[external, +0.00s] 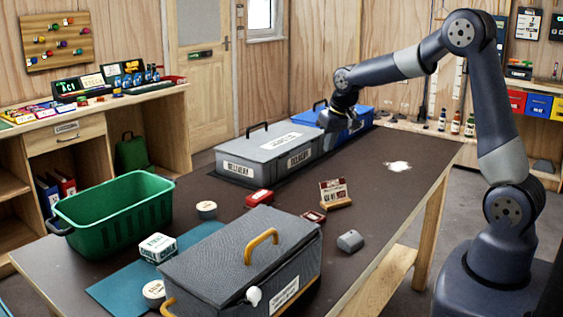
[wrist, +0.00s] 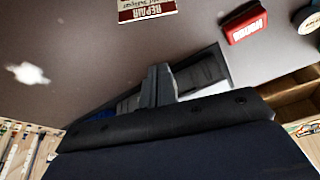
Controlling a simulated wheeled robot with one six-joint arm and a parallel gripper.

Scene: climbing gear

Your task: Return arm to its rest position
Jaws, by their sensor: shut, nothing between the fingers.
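My arm reaches from the right over the table, and my gripper (external: 330,119) hangs close to the right end of the grey lidded box (external: 268,152), near the blue box behind it. I cannot tell whether it touches either box. In the wrist view my gripper (wrist: 158,72) shows as a narrow dark shape with its fingers together. It is shut and holds nothing.
On the dark table (external: 385,205) are a green basket (external: 118,222), a dark case with yellow handles (external: 215,265), a red box (external: 259,197), a small sign (external: 335,192) and a grey lump (external: 350,240). A blue box (external: 350,122) stands at the back. The table's right part is mostly clear.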

